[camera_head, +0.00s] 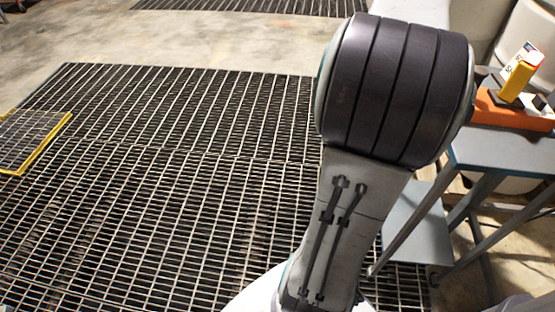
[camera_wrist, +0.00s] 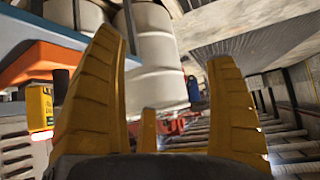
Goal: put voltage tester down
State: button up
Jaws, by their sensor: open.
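A yellow block-shaped thing with a white printed side and a red-orange end, likely the voltage tester (camera_head: 520,80), stands tilted over an orange tray or case (camera_head: 488,108) on a blue-grey table at the right of the head view. In the wrist view a yellow boxy thing (camera_wrist: 40,107), likely the same tester, shows at the left beside the orange surface (camera_wrist: 45,62). My gripper (camera_wrist: 168,48) is open, its yellow fingers spread with nothing between them. The tester is outside the fingers, to their left. The head view does not clearly show my gripper.
The blue-grey table (camera_head: 500,152) has slanted metal legs and a lower shelf (camera_head: 412,222). Pale drums (camera_wrist: 153,60) stand behind. Metal floor grating (camera_head: 170,170) spreads widely to the left, with a yellow-edged panel (camera_head: 62,132) at far left. The grating is otherwise clear.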

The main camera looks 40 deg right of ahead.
jog(key=w+a+f+n+y, duration=0.2)
jog(key=a, duration=0.6)
jog(key=w+a+f+n+y, duration=0.1)
jog(key=w+a+f+n, duration=0.1)
jog(key=a, duration=0.6)
jog(key=w+a+f+n+y, duration=0.2)
jog(key=a, duration=0.6)
jog(key=s+a+f+n+g+y, duration=0.1)
jog(key=s+a+f+n, duration=0.2)
jog(key=s+a, duration=0.2)
jog(key=s+a+f+n+g+y, duration=0.1)
jog(key=s+a+f+n, duration=0.2)
jog(key=a, duration=0.8)
jog(key=shift+s+a+f+y, duration=0.15)
jog(key=shift+s+a+y, duration=0.2)
jog(key=shift+s, duration=0.9)
jog(key=shift+d, duration=0.15)
notch_tip(320, 180, up, 17)
jog(key=t+p, duration=0.1)
jog(key=p, duration=1.4)
jog(key=shift+d+f, duration=0.1)
jog(key=shift+f, duration=0.05)
